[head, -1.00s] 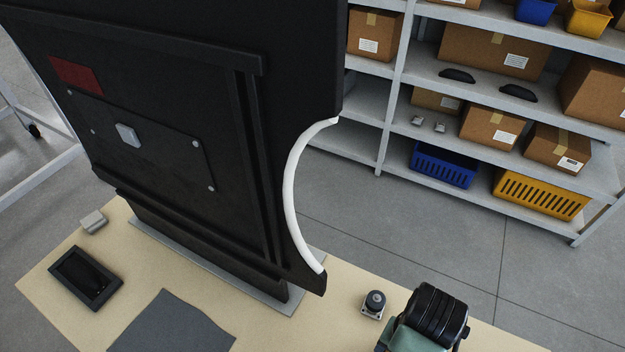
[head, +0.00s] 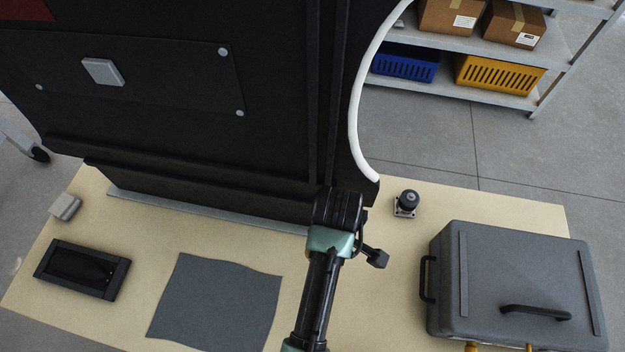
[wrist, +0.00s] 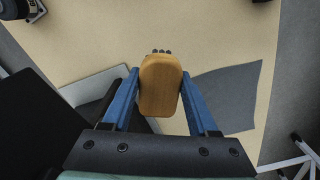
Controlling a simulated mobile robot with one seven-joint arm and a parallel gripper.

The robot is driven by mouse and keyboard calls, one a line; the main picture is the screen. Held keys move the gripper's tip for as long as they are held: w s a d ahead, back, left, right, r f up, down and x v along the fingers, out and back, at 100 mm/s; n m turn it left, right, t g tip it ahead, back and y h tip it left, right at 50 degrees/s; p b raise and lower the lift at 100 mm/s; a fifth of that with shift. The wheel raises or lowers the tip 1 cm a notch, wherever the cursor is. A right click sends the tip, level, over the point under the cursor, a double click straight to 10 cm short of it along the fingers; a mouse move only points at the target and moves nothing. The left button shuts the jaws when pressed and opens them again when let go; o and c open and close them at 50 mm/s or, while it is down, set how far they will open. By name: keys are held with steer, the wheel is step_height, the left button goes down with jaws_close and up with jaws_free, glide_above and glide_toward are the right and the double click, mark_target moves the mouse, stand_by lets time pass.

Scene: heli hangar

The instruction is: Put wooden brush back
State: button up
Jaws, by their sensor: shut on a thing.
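In the wrist view my gripper (wrist: 159,82) is shut on the wooden brush (wrist: 160,88), a rounded orange-brown block between the blue fingers. Several small dark tips show at its far end. In the head view the brush and fingers are hidden; only my arm shows, reaching up in front of the large black panel. A black rectangular tray (head: 43,262) with a dark recess lies at the left of the tan table. A grey mat (head: 215,300) lies flat between the tray and my arm. I cannot tell which spot belongs to the brush.
The black panel (head: 200,150) with a white curved edge stands at the table's back. A small black-knobbed part (head: 406,203) and a grey case (head: 510,280) are to the right. A small grey block (head: 65,207) sits at the left. Shelves with boxes stand behind.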

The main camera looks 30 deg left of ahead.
steer(key=f+n, duration=0.1)
steer(key=a+f+n, duration=0.1)
steer(key=n, duration=0.1)
steer(key=s+a+f+n+b, duration=0.1)
steer(key=shift+f+n, duration=0.3)
steer(key=shift+n, duration=0.2)
step_height(320, 180, down, 10)
steer(key=shift+a+r+b, duration=0.1)
steer(key=shift+r+b, duration=0.15)
steer(key=shift+b, duration=0.25)
steer(key=shift+f, duration=0.15)
steer(key=o, duration=1.3)
